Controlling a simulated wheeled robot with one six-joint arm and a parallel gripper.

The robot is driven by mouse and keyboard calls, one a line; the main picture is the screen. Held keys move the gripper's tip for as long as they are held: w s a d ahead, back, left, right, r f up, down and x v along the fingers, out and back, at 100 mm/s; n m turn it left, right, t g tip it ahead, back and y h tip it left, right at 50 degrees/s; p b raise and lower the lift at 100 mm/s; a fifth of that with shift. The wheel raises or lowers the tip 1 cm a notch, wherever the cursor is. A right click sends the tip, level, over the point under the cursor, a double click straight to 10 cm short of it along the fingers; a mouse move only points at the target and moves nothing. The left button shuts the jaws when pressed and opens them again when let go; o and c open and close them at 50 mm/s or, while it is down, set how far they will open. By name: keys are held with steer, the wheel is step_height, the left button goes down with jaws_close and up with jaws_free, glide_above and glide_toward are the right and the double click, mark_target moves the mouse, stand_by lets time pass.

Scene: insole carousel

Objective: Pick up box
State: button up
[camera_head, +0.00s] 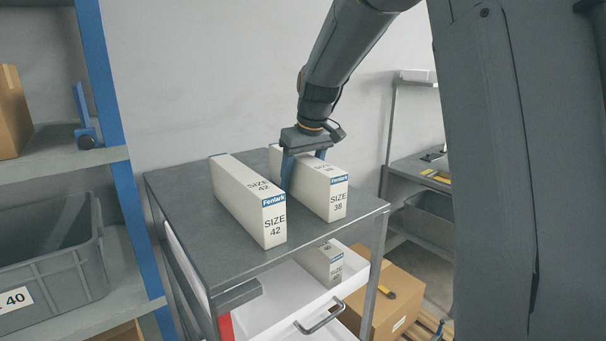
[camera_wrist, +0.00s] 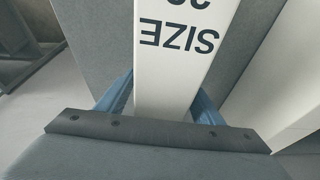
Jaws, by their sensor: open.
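Two long white boxes lie on the grey cart top (camera_head: 190,215). The left box (camera_head: 240,200) is marked SIZE 42 and the right box (camera_head: 322,190) is marked SIZE 38, each with a blue Fenlark label. My gripper (camera_head: 303,168) is over the SIZE 38 box with a blue finger on each side of it. In the wrist view my gripper (camera_wrist: 160,100) is open and straddles the white box (camera_wrist: 172,60), with a small gap at the fingers. Part of the box is hidden behind the gripper's body.
The SIZE 42 box stands close to the left finger; it also shows in the wrist view (camera_wrist: 290,95). An open white drawer (camera_head: 285,290) below holds another white box (camera_head: 322,264). A cardboard box (camera_head: 385,300) is at right. A blue-posted shelf with a grey bin (camera_head: 50,255) stands at left.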

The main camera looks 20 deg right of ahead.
steer(key=shift+f, duration=0.15)
steer(key=c, duration=1.2)
